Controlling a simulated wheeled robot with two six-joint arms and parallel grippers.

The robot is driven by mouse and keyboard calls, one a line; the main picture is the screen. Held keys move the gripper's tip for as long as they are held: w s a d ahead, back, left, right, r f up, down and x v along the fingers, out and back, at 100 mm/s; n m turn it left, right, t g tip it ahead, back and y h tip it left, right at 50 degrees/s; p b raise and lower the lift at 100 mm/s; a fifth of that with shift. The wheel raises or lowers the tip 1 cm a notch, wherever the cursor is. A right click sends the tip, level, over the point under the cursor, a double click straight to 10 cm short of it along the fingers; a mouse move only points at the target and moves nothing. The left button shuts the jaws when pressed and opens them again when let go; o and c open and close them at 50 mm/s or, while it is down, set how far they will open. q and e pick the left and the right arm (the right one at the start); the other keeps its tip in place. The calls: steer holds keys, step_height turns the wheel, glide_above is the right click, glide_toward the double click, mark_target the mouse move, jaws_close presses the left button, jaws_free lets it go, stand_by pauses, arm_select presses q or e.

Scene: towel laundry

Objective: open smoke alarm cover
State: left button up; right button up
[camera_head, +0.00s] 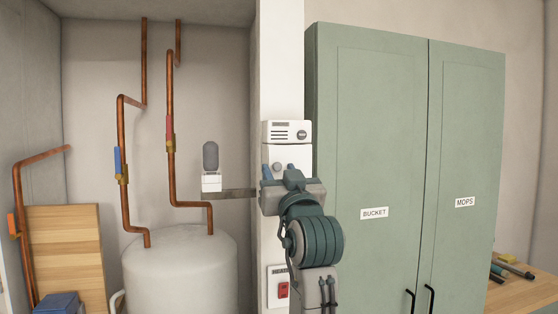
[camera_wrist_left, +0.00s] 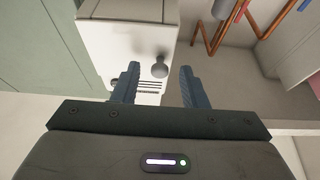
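A white box, which looks like the smoke alarm (camera_head: 285,137), is on the pale wall post. It has dark slots and a round dark button near its top. A grey round knob (camera_head: 277,167) sticks out of its lower front. The wrist view shows the white box (camera_wrist_left: 118,32) and the knob (camera_wrist_left: 160,67) with the slots beyond. My left gripper (camera_head: 280,172) is in front of the box's lower part. In the wrist view the left gripper (camera_wrist_left: 158,72) is open, with the knob between its fingers in the picture. Contact cannot be told. My right gripper is out of view.
Green cupboard doors labelled BUCKET (camera_head: 375,130) and MOPS (camera_head: 465,150) stand right of the post. A red switch (camera_head: 282,290) is below. Left are a white tank (camera_head: 180,265), copper pipes (camera_head: 173,185) and a shelf (camera_head: 237,193) with a grey-and-white device (camera_head: 211,158).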

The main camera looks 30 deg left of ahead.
arm_select(q)
steer(key=shift+w+a+r, duration=0.25)
steer(key=shift+w+a, duration=0.05)
steer(key=shift+a, duration=0.05)
jaws_close()
